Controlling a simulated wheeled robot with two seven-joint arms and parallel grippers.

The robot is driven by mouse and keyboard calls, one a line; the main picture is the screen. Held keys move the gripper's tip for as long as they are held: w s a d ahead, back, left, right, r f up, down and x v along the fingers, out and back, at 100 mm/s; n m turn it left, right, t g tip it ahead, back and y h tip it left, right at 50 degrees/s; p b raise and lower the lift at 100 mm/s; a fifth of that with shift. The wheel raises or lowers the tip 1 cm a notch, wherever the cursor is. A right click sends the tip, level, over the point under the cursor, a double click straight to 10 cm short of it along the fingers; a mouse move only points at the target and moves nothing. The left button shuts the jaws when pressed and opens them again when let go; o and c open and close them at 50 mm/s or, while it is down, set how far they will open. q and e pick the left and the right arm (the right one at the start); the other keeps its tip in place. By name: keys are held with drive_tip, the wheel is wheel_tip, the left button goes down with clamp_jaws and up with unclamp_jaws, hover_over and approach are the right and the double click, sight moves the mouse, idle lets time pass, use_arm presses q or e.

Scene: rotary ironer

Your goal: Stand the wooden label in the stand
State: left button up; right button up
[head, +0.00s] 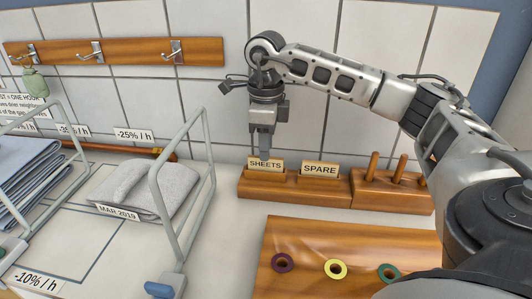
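The wooden label marked SHEETS (278,164) is upright at the left part of the wooden stand (290,191). Its lower edge meets the stand's top; I cannot see whether it is fully down in a slot. A second label marked SPARE (320,169) stands to its right in the same stand. My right gripper (264,157) points straight down over the SHEETS label, its fingertips at the label's top edge and overlapping it. The fingers are seen edge-on, so whether they grip the label is unclear. My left gripper is not in view.
A block with wooden pegs (400,176) stands right of the stand. In front is a wooden board (310,240) with coloured rings. Left are a wire rack (158,200), a folded grey cloth (150,185) and blue cloths (30,170). A hook rail (130,52) is on the wall.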

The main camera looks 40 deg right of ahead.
wheel_tip(320, 180, up, 9)
drive_tip(key=shift+r+p, duration=0.2)
drive_tip(key=shift+p, duration=0.15)
idle(0.4)
